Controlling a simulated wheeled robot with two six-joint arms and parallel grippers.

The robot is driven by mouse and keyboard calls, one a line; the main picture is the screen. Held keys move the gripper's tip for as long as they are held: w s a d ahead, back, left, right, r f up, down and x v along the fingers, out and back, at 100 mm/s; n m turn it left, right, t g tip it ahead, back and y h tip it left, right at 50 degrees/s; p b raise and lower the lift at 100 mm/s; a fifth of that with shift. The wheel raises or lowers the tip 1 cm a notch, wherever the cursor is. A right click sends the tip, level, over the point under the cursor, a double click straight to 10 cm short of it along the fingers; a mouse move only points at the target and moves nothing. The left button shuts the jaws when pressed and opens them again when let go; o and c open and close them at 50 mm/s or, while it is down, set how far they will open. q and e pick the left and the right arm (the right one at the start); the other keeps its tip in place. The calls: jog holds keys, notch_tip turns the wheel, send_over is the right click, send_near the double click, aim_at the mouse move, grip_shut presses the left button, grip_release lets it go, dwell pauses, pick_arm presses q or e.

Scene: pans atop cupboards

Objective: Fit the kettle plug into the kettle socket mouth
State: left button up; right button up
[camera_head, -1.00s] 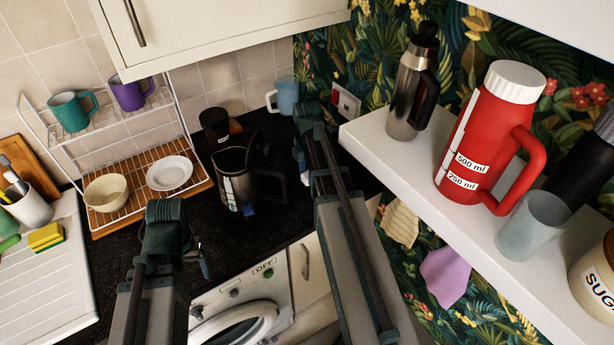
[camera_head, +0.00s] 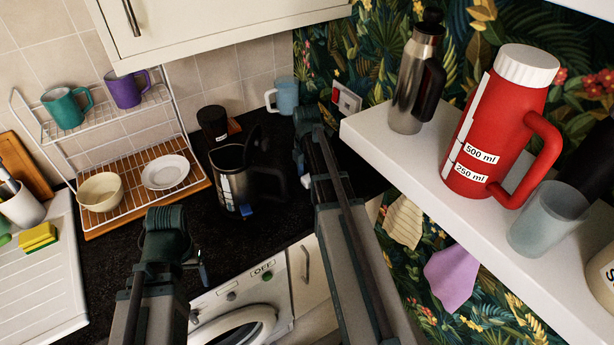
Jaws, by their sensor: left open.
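The kettle (camera_head: 233,188), steel with a black handle and spout, stands on the dark worktop. A wall socket (camera_head: 346,100) with a red switch is on the patterned wall behind the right arm. I cannot make out the kettle plug or its cord. My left gripper (camera_head: 201,266) is open at lower left, in front of the kettle and apart from it; its arm hides part of it. My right gripper (camera_head: 304,140) is right of the kettle, in front of the worktop's back corner. Its fingers are mostly hidden by its own arm, and I cannot see what is between them.
A white shelf (camera_head: 395,155) at right holds a steel flask (camera_head: 412,95), a red jug (camera_head: 498,130) and a cup (camera_head: 545,220). A wire rack (camera_head: 115,165) stands at left. A blue mug (camera_head: 285,97) and dark jar (camera_head: 212,124) are behind the kettle.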

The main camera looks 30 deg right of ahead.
aim_at(304, 177)
dwell(0.3)
pick_arm(q)
notch_tip(304, 177, up, 14)
jog(key=p, duration=1.3)
jog(key=shift+p, duration=0.4)
pick_arm(e)
notch_tip(304, 177, up, 14)
jog(key=shift+w+a, duration=0.35)
pick_arm(q)
jog(key=shift+f, duration=0.1)
pick_arm(e)
jog(key=shift+f, duration=0.1)
